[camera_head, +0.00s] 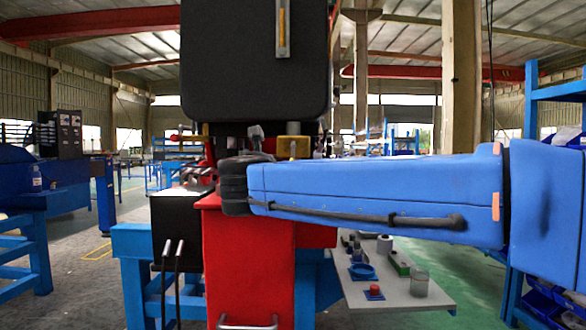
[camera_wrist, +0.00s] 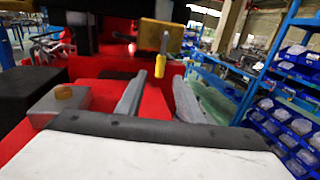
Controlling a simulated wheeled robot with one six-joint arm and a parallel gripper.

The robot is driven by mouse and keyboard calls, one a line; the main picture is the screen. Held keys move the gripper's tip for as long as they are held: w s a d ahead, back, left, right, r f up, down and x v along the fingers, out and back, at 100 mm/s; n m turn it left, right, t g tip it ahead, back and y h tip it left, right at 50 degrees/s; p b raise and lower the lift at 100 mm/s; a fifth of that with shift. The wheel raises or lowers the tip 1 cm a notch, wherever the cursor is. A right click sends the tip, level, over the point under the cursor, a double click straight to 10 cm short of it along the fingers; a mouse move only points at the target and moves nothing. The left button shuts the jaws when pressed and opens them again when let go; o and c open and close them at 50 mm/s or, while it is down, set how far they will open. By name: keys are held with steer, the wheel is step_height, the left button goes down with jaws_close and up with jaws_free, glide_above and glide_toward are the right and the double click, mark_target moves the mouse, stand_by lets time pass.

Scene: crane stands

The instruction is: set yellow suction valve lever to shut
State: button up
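The suction valve has a yellow block (camera_wrist: 155,36) on the red machine, and it also shows in the head view (camera_head: 294,147). Its lever (camera_wrist: 161,62) has a thin stem and a yellow grip, and points downward in the wrist view. My gripper (camera_wrist: 160,80) has two grey fingers spread apart with a gap between them. The lever's yellow grip appears in line with this gap, near the fingertips. I cannot tell whether it is between them or beyond. In the head view, my gripper is mostly hidden behind my black wrist.
A large black box (camera_head: 255,60) with an upright yellow-and-grey bar stands above the valve. The red machine (camera_head: 250,260) is below. A bench (camera_head: 400,296) with small parts is at right. Blue shelving with bins (camera_wrist: 290,85) stands at the right of the wrist view.

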steer(key=w, duration=0.3)
steer(key=w+d, duration=0.1)
steer(key=w, duration=0.2)
steer(key=w+d, duration=0.1)
steer(key=w, duration=0.3)
